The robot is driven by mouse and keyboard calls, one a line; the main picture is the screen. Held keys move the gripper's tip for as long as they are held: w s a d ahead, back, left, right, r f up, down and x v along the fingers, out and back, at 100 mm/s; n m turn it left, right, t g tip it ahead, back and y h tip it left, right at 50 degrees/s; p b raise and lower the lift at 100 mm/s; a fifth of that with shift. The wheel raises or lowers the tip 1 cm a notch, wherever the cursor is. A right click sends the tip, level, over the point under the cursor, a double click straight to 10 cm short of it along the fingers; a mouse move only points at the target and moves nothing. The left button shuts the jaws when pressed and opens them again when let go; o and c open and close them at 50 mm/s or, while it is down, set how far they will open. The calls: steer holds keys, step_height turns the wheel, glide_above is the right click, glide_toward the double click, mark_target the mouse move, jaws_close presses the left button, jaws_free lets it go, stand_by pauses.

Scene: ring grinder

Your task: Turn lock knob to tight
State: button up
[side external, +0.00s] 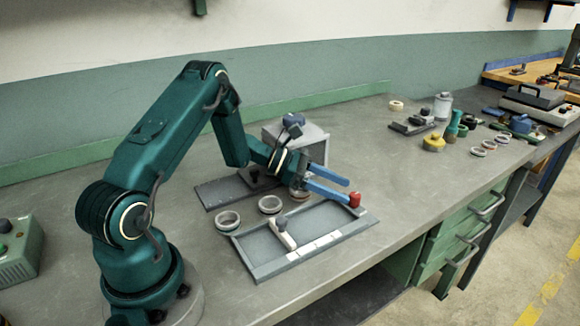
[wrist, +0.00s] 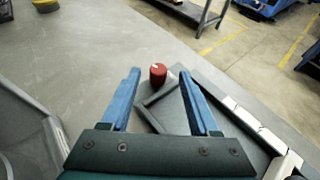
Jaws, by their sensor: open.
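A red knob (side external: 354,199) with a pale mark on top stands at the right corner of a grey framed tray (side external: 258,268). It looks like the lock knob. In the wrist view the red knob (wrist: 158,74) appears between my two blue fingertips, slightly beyond them. My gripper (side external: 346,191) is open, with a clear gap on both sides of the knob in the wrist view (wrist: 159,75). In the side view the lower finger's tip overlaps the knob's left edge; I cannot tell whether they touch.
A pale lever with a grey knob (side external: 282,222) lies across the tray. Metal rings (side external: 228,220) sit behind it, and a grey box-shaped machine (side external: 312,141) stands behind my wrist. A yellow part (side external: 433,143) and other items are farther right. The bench right of the tray is clear.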

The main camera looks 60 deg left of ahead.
mark_target(355, 194)
steer(key=shift+s+a+f, duration=0.1)
steer(key=shift+f, duration=0.3)
steer(key=shift+x, duration=2.4)
steer(key=shift+c, duration=0.4)
steer(key=shift+r, duration=0.1)
jaws_close()
